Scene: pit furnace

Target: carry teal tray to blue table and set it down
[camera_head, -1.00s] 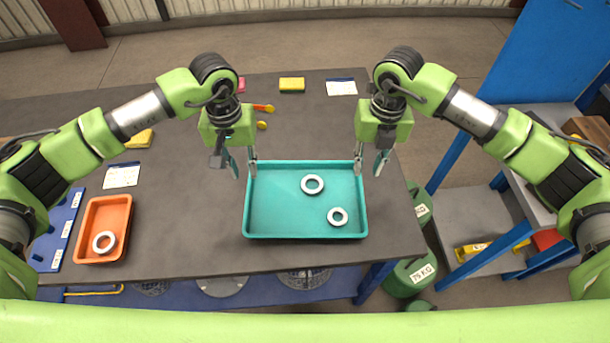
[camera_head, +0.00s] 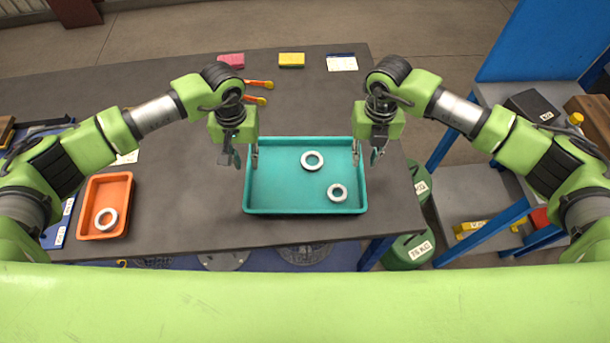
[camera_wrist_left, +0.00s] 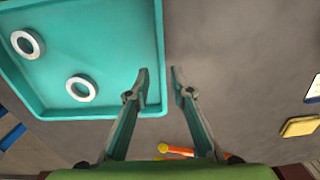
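The teal tray (camera_head: 300,207) lies flat on the dark grey table, with two white rings (camera_head: 312,161) (camera_head: 337,193) inside it. My left gripper (camera_head: 246,157) is at the tray's left rim. In the left wrist view its fingers (camera_wrist_left: 161,80) are apart, one on the tray side and one outside the rim, with nothing clamped. My right gripper (camera_head: 367,154) is at the right rim, its fingers apart on either side of it. Whether any finger touches the tray is unclear. The blue table (camera_head: 510,215), with blue legs and a grey top, stands at the right.
An orange tray (camera_head: 82,215) with a white ring is on the left. A yellow block (camera_head: 291,60), a pink block (camera_head: 232,60) and orange-handled tools (camera_head: 258,84) lie at the back. A dark box (camera_head: 531,106) is on the blue table.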

